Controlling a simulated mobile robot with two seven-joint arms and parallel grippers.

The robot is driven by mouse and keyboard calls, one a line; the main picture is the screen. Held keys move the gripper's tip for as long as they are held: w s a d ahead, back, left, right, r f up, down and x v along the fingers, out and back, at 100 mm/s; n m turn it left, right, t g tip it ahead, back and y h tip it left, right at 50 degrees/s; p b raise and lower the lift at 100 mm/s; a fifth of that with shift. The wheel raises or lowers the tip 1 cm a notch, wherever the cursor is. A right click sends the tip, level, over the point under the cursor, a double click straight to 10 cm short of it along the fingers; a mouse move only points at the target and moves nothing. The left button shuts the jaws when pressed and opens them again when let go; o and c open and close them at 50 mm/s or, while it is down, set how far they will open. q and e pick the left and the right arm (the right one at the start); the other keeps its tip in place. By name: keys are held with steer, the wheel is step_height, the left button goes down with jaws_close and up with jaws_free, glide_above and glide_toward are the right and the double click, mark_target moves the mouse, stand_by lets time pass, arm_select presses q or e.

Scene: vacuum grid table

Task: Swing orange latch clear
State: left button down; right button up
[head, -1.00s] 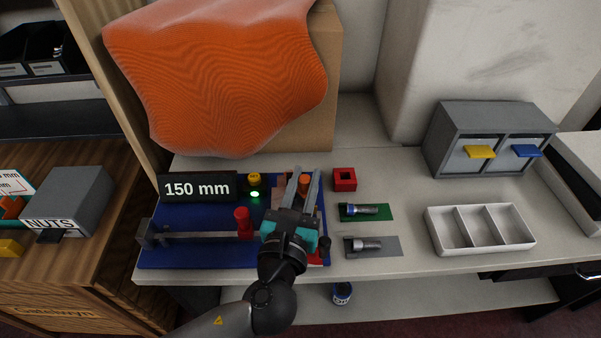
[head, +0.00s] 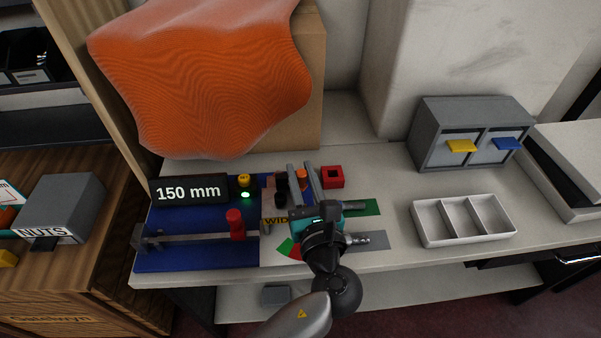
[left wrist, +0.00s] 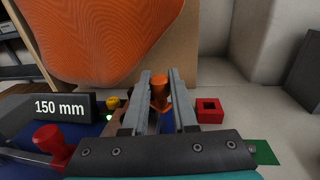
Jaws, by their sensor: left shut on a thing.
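The orange latch (head: 302,177) shows as an orange knob at the back right of the blue fixture board (head: 180,256). In the left wrist view the orange latch (left wrist: 159,88) stands between the finger tips, with an orange piece below its knob. My left gripper (head: 303,178) reaches over the board's right end from the front and is shut on the orange latch. The gripper body hides part of the board's right end. My right gripper is in neither view.
A 150 mm display (head: 190,190), a yellow button (head: 243,180) and a red knob (head: 235,222) are on the board. A red square block (head: 332,176) stands close right of the fingers. A white three-section tray (head: 462,220) and a grey cabinet (head: 425,150) are farther right.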

arm_select(q)
steer(key=c, duration=0.7)
jaws_free()
